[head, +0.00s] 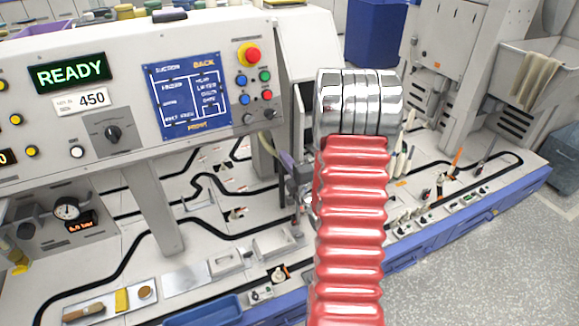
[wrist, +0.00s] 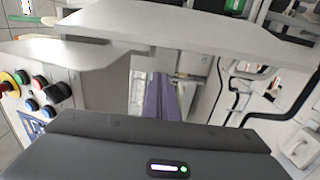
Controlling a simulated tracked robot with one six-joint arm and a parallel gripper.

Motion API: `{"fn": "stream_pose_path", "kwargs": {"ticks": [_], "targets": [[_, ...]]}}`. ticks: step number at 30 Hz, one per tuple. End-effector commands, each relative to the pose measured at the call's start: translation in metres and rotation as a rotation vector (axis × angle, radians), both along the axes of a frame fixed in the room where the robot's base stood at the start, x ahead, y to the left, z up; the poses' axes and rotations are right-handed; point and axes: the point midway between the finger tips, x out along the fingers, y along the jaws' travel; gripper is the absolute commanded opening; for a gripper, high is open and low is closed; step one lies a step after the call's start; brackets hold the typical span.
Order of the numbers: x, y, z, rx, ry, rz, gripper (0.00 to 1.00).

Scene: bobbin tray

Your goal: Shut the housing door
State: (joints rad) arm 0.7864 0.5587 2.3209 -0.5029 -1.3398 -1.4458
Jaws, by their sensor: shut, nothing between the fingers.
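My gripper (wrist: 160,82) shows in the wrist view as two purple-grey fingers side by side, shut and empty, beyond its dark body. Pale panels cross the top of the wrist view; the broad upper one (wrist: 190,28) may be the housing door, but I cannot tell for certain. The fingers lie below these panels in the picture. Contact is not clear, and my arm hides part of this area in the head view.
The control panel has a red stop button (head: 248,54) and coloured buttons, also at left in the wrist view. Below lies a white deck with a black track (head: 120,250). A blue bin (head: 375,30) stands behind. Grey floor (head: 480,260) is free at right.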

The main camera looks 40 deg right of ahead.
Motion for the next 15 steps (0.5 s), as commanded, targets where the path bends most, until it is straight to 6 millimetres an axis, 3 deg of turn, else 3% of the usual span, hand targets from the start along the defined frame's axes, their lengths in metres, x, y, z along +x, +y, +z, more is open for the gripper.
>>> {"fn": "stream_pose_path", "kwargs": {"ticks": [15], "targets": [[-0.021,-0.032,0.000,0.000,0.000,-0.003,0.00]]}}
